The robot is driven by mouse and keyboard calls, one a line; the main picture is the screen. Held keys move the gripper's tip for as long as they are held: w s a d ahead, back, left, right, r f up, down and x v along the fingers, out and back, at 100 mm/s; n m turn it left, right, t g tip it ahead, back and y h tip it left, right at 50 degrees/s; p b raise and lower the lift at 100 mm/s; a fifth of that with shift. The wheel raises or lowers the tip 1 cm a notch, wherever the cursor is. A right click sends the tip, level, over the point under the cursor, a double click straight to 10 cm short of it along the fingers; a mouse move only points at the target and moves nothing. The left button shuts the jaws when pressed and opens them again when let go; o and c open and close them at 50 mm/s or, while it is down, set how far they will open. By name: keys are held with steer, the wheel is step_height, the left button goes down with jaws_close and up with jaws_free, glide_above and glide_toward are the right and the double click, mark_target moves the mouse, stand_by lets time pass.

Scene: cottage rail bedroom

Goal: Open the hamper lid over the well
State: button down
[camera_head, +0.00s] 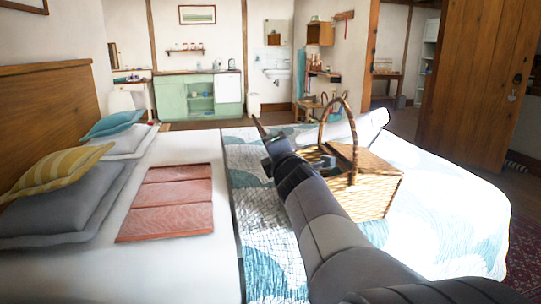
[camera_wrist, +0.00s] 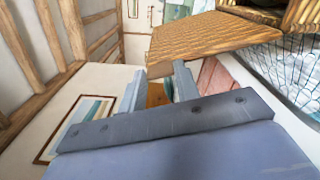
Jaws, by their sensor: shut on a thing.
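The wicker hamper (camera_head: 372,190) stands on the bed with its handle (camera_head: 324,112) arched over it. My gripper (camera_head: 264,140) is at the left of the hamper. In the wrist view my gripper (camera_wrist: 159,74) is shut on the near edge of a woven lid (camera_wrist: 215,42), one finger on either side. This lid slants away from the hamper, part of which shows at the top right (camera_wrist: 300,14). In the head view a thin brown edge of it (camera_head: 259,127) shows beyond the fingers. My arm hides the hamper's left side and part of its top.
A folded pink blanket (camera_head: 170,202) lies left of my arm, with pillows (camera_head: 50,200) near the headboard. A white roll (camera_head: 352,128) lies behind the hamper. The patterned quilt (camera_head: 445,215) is clear at right.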

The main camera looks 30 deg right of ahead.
steer(key=shift+w+a+f+n+b, duration=0.2)
steer(key=shift+a+f+n+b, duration=0.2)
steer(key=shift+a+n+b, duration=0.3)
steer(key=shift+a, duration=0.1)
steer(key=c, duration=1)
jaws_free()
steer(key=shift+c, duration=0.2)
steer(key=p+v, duration=0.2)
steer(key=v, duration=0.5)
steer(key=shift+s, duration=0.25)
